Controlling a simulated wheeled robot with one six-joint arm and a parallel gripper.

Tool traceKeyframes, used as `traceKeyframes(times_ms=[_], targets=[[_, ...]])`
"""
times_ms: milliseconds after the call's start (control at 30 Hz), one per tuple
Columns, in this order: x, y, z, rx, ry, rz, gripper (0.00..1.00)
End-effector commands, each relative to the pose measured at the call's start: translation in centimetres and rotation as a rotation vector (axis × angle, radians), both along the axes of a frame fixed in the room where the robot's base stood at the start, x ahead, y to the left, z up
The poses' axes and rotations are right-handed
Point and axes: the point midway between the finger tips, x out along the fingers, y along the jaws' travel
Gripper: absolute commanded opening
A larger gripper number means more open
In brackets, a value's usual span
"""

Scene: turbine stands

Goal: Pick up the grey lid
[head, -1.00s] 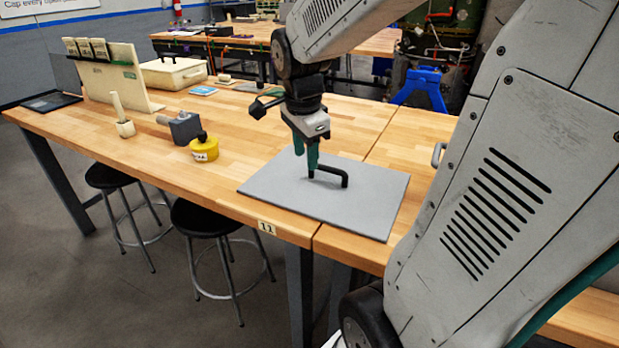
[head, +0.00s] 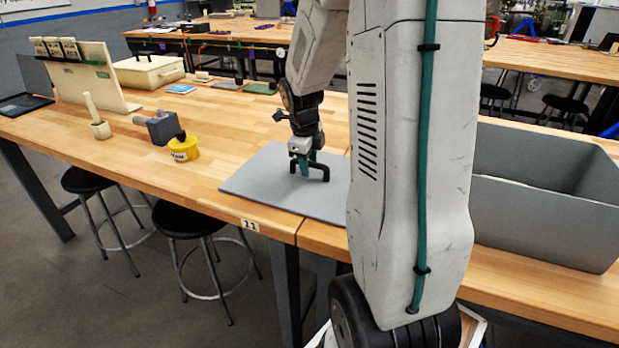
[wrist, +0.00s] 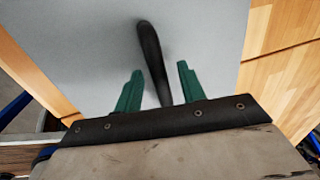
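The grey lid (head: 262,190) is a flat square plate lying on the wooden bench, with a black bar handle (head: 321,168) standing up from it. My arm hides its right part in the head view. In the wrist view the lid (wrist: 75,45) fills most of the picture and the handle (wrist: 151,52) runs up from between my fingers. My gripper (head: 304,166) points down at the handle. Its two green fingers (wrist: 158,82) are apart, one on each side of the handle, with gaps showing on both sides.
A grey open bin (head: 545,215) stands on the bench to the right. A yellow container (head: 184,150), a grey block (head: 160,128) and a white peg on a base (head: 99,130) stand to the left. A cream case (head: 148,72) lies farther back. Bench between them is clear.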

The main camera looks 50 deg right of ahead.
Motion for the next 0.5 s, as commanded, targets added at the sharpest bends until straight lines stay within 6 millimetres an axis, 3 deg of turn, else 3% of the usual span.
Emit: traceKeyframes(times_ms=[100, 333, 367, 500], targets=[[0.02, -0.21, -1.06, 0.001, 0.001, 0.0, 0.4], [0.04, -0.24, -1.18, -0.001, 0.0, 0.0, 0.4], [0.04, -0.24, -1.18, -0.001, 0.0, 0.0, 0.37], [0.05, -0.25, -1.16, -0.001, 0.0, 0.0, 0.0]])
